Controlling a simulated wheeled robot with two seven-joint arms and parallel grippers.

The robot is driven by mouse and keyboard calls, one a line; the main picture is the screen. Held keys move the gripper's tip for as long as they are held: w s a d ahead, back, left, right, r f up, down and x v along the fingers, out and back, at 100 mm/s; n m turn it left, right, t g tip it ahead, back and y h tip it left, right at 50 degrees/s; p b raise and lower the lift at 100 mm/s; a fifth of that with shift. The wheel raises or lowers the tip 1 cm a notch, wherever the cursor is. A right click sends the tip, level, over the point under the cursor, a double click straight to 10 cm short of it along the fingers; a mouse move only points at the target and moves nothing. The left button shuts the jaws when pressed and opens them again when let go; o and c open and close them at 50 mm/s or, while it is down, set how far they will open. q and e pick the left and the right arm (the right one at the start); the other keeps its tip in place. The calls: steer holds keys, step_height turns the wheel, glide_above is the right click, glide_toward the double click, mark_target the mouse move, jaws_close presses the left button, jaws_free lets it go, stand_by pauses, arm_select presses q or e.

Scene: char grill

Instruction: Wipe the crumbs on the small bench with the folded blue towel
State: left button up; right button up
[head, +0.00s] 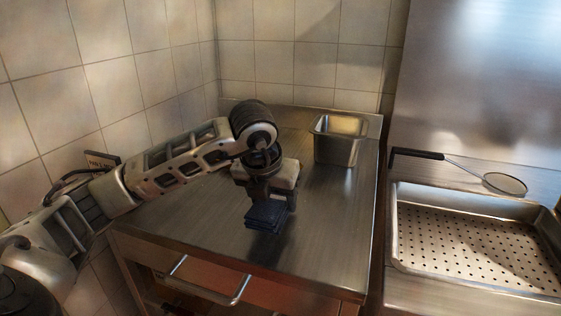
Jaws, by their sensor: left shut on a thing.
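The folded blue towel (265,217) is dark blue and hangs below my left gripper (268,200), which is shut on it. The towel is over the middle front of the small steel bench (335,235). I cannot tell whether the towel touches the bench top or is just above it. I cannot make out any crumbs on the bench in this view; the arm and gripper hide part of the top. My right gripper is not in view.
An empty-looking steel container (337,150) stands at the bench's back right. A perforated steel tray (480,240) and a skimmer (505,184) with a black handle are on the counter to the right. Tiled walls (130,80) close off the left and back. The bench's front right is clear.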

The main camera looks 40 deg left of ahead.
arm_select(q)
steer(key=shift+r+p, duration=1.35)
steer(key=shift+r, duration=1.1)
